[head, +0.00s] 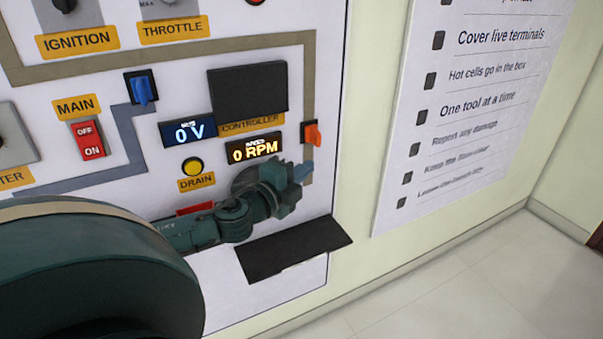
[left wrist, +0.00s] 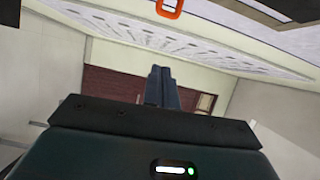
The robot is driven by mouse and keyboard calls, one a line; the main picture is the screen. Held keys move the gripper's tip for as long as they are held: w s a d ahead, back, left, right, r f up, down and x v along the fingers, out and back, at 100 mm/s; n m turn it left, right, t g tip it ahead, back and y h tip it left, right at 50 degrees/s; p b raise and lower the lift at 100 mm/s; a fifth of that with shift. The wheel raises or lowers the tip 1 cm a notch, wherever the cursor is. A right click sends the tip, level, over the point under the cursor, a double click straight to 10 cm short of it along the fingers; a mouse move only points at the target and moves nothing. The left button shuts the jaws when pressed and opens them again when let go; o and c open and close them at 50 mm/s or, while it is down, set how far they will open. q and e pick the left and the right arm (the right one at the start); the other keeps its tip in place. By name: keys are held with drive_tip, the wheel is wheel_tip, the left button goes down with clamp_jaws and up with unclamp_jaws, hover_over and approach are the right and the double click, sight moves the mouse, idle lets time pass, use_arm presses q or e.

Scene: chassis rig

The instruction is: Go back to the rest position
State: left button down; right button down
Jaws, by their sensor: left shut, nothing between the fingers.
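My left gripper (head: 303,171) is in front of the lower right part of a white control panel (head: 130,236), below an orange switch (head: 312,133). Its arm comes in from the left. In the left wrist view the two dark fingers (left wrist: 161,88) are together, with nothing between them. The fingers point towards a brown door (left wrist: 112,84) across the room. My right gripper does not show in either view.
The panel carries a blue switch (head: 144,89), a red MAIN switch (head: 88,139) showing OFF and ON, a yellow DRAIN button (head: 192,166), and displays reading 0 V (head: 187,131) and 0 RPM (head: 253,149). A dark ledge (head: 293,249) juts out below the gripper. Floor at right is clear.

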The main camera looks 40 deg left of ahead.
use_arm(q)
drive_tip(key=shift+s, duration=0.35)
idle(0.4)
drive_tip(key=s+d+f+n+g+h+p, duration=0.15)
drive_tip(key=s+d+f+n, duration=0.25)
drive_tip(key=f, duration=0.4)
drive_tip(key=s+d+f+n+g, duration=0.3)
drive_tip(key=s+d+f, duration=0.15)
drive_tip(key=f, duration=0.45)
drive_tip(key=s+d+f+n+g+h, duration=0.1)
drive_tip(key=s+d+f+n, duration=0.2)
drive_tip(key=d, duration=0.5)
drive_tip(key=s+d+f+n+g+h+p, duration=0.1)
drive_tip(key=s+d+f+n+h, duration=0.1)
drive_tip(key=s+d, duration=0.4)
drive_tip(key=shift+d+f+n+g, duration=0.35)
drive_tip(key=shift+d+f+n, duration=0.25)
drive_tip(key=shift+d+n, duration=0.45)
drive_tip(key=shift+a, duration=0.1)
